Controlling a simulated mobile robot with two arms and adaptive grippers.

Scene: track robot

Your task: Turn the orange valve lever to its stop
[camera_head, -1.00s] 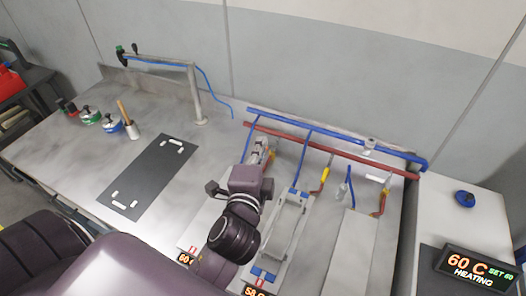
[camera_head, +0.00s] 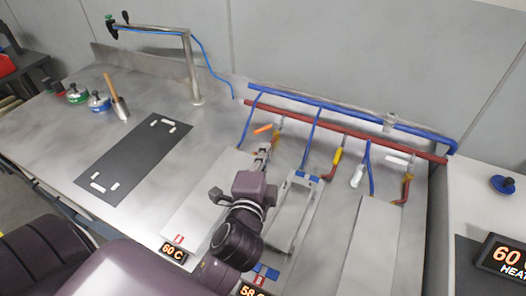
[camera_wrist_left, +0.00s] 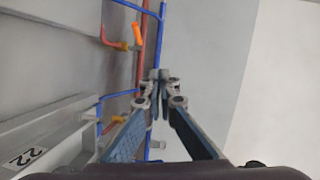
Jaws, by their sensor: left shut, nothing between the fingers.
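The orange valve lever (camera_head: 263,128) shows as a short bar at the pipe drop behind the left plate. It also shows in the left wrist view (camera_wrist_left: 137,33), beside the red pipe. My left gripper (camera_head: 264,149) is just in front of the lever in the head view, with its fingers together and empty. In the left wrist view the shut fingertips (camera_wrist_left: 160,75) are apart from the lever in the picture. Whether they touch it in depth is hard to tell. My right gripper is not in view.
Blue (camera_head: 300,103) and red (camera_head: 340,130) pipes run along the back of the bench. White levers (camera_head: 357,177) sit at other pipe drops to the right. A metal frame (camera_head: 293,215) stands right of my gripper. A dark mat (camera_head: 133,163) lies left.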

